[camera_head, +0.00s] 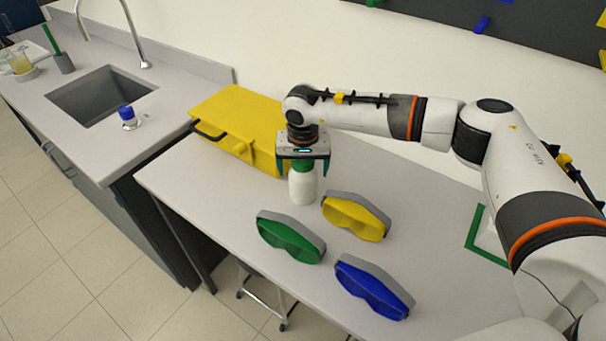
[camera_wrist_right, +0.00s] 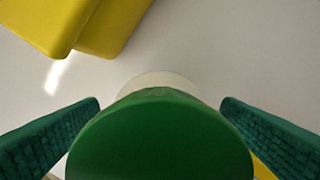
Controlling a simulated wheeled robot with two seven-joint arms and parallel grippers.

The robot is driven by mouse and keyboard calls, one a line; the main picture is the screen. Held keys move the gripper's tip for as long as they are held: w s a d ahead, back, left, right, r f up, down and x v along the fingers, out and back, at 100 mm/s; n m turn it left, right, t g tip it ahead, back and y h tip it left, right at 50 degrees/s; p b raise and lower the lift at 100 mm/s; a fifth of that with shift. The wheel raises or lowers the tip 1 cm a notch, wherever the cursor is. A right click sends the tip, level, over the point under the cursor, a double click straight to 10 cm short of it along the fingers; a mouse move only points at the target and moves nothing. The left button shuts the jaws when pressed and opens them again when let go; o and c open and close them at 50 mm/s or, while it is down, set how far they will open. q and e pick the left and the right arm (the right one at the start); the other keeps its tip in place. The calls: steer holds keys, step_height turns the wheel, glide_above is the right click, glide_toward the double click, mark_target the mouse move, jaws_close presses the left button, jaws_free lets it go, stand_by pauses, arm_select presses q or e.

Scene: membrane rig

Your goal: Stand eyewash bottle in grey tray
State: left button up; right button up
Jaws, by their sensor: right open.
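The eyewash bottle (camera_head: 302,188), white with a green cap, stands upright on the grey table in front of the yellow case. My right gripper (camera_head: 303,165) is directly above it, pointing down. Its fingers are open, one on each side of the green cap. In the right wrist view the cap (camera_wrist_right: 160,142) lies between the two fingers, with gaps visible on both sides. I cannot make out a grey tray for certain in either view. My left gripper is out of view.
The yellow case (camera_head: 238,125) lies close behind the bottle. Green goggles (camera_head: 290,238), yellow goggles (camera_head: 355,216) and blue goggles (camera_head: 373,288) lie in front. A green-edged item (camera_head: 474,228) is at the right. A sink (camera_head: 100,95) and a blue-capped bottle (camera_head: 127,115) are on the left counter.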

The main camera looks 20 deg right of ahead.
steer(key=c, duration=1.3)
